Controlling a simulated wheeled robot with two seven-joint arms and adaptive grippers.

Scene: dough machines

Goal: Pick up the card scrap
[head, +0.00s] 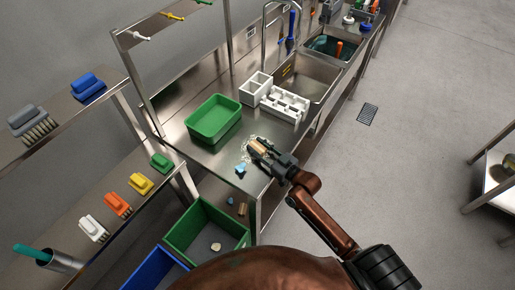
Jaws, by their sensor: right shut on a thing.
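My right gripper (266,154) reaches in from the lower right over the steel counter, beside the green tray. It is shut on a small tan-brown piece, which looks like the card scrap (258,145). I cannot tell whether the piece touches the counter or is lifted off it. A patch of whitish crumbs (245,152) lies on the counter just left of the gripper. A small blue piece (240,169) lies near the counter's front edge. My left gripper does not show.
A green tray (193,129) stands on the steel counter (200,160). White divided holders (285,109) stand by the sink (305,80). A green crate (178,228) and a blue crate (158,268) stand below the counter's front. Coloured brushes (118,204) line the left shelf.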

